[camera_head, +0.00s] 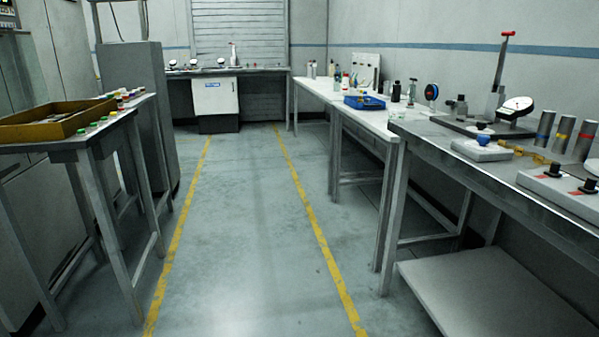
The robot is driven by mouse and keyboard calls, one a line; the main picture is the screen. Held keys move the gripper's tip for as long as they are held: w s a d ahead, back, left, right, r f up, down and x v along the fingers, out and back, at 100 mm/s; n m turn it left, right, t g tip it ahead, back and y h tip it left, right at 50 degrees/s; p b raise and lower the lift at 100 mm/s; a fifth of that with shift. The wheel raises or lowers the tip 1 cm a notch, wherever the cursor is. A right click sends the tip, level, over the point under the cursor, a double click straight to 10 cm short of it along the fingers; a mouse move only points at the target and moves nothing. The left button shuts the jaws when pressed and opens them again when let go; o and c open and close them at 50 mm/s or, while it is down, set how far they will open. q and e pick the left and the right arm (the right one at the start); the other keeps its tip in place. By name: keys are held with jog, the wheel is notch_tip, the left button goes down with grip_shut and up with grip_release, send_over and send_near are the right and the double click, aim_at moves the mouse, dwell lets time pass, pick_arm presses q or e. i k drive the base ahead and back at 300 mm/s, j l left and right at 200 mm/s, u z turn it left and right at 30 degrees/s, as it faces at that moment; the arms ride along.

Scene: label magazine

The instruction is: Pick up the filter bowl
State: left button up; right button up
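I cannot pick out a filter bowl for certain at this distance. Small bottles and parts stand on the white-topped bench (338,97) along the right wall, too small to tell apart. Among them is an upright piece with a round blue gauge (432,91). On the nearer grey bench (432,131) at the right, a small blue piece (483,139) sits on a light grey block (480,150). Neither my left gripper nor my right gripper is in view.
An open floor lane (240,230) runs between two yellow lines. A yellow tray (50,122) lies on a table at left, beside a tall grey cabinet (135,80). A blue bin (364,102) stands on the white-topped bench. A dark bench (265,72) closes the far end.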

aim_at(337, 80)
jog(key=i+z, duration=0.1)
jog(key=i, duration=1.55)
jog(key=i+u, duration=0.1)
jog(key=i, duration=0.75)
jog(key=i+l+u, duration=0.1)
jog(key=i, duration=0.75)
jog(key=i+l+z, duration=0.15)
jog(key=i+z, duration=0.25)
jog(key=i, duration=0.3)
jog(key=i+j+z, duration=0.1)
jog(key=i+z, duration=0.35)
jog(key=i, duration=0.2)
jog(key=i+l, duration=0.25)
jog(key=i, duration=0.2)
jog(key=k+l+z, duration=0.05)
